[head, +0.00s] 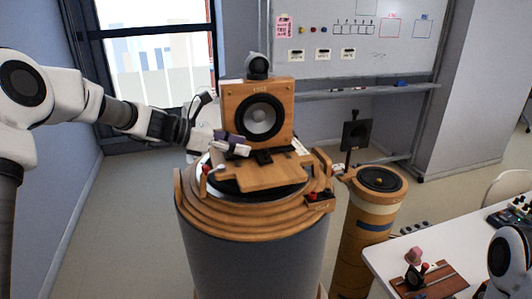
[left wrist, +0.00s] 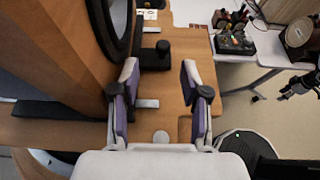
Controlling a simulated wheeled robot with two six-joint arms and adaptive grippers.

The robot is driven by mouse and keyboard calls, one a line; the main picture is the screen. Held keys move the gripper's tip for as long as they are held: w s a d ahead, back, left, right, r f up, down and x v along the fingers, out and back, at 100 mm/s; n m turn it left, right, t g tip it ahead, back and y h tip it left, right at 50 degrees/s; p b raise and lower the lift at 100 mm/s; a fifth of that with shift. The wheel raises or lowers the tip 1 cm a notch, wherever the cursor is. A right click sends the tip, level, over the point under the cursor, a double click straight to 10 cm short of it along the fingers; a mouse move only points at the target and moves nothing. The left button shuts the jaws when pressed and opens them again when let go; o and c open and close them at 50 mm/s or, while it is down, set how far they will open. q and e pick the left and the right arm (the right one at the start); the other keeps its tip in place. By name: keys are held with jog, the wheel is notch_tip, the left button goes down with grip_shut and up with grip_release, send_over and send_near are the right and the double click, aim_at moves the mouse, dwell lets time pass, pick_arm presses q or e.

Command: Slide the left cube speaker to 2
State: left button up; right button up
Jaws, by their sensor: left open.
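The wooden cube speaker (head: 283,93) with a black and grey cone stands upright on a wooden board (head: 238,178) atop the round stepped pedestal. A dark round object sits on its top. My left gripper (head: 240,145) is in front of the speaker's lower left corner, low over the board. In the left wrist view the gripper (left wrist: 160,75) is open, its purple-backed fingers apart over the board. The speaker (left wrist: 62,50) fills the left side of that view, beside the left finger. I cannot read a number 2.
A second, narrower round stand (head: 367,215) is at the right, with a dark upright panel (head: 356,133) behind it. A white table (head: 395,255) with gear is at the lower right. A whiteboard (head: 390,45) is behind. Open floor lies left of the pedestal.

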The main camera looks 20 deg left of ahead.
aim_at(263, 150)
pick_arm(q)
jog(key=p+x, duration=0.1)
jog(key=x, duration=0.6)
jog(key=shift+s+d+r, duration=0.1)
jog(key=shift+s+r, duration=0.05)
jog(key=shift+r, duration=0.05)
jog(key=shift+w+d+f, duration=0.25)
jog(key=shift+w+f, duration=0.05)
jog(key=shift+s+r, duration=0.15)
